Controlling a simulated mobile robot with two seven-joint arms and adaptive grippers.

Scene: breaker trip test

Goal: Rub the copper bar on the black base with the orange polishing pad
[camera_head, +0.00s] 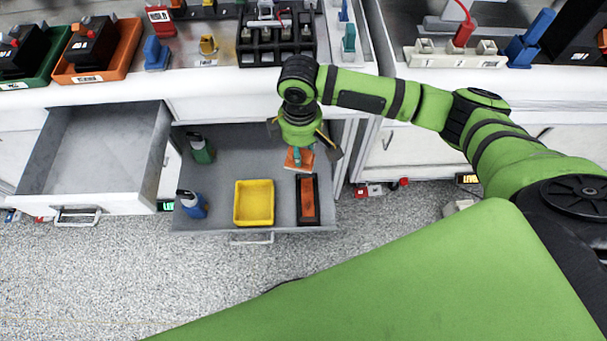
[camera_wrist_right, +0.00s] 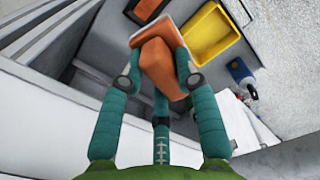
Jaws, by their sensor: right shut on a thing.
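The copper bar (camera_head: 309,199) lies on its black base (camera_head: 308,222) at the right side of an open lower drawer. My right gripper (camera_head: 298,148) points down into this drawer and is shut on the orange polishing pad (camera_head: 299,160). The pad is just behind the far end of the base; the head view does not show whether they touch. In the right wrist view the pad (camera_wrist_right: 160,62) sits tilted between the teal fingers, and part of the black base (camera_wrist_right: 131,13) shows beyond it. My left gripper is not in view.
The open drawer (camera_head: 235,165) also holds a yellow tray (camera_head: 254,222), a green bottle (camera_head: 201,152) and a blue bottle (camera_head: 192,207). An empty open drawer (camera_head: 95,150) stands to the left. The counter above (camera_head: 225,80) carries breakers and several holders.

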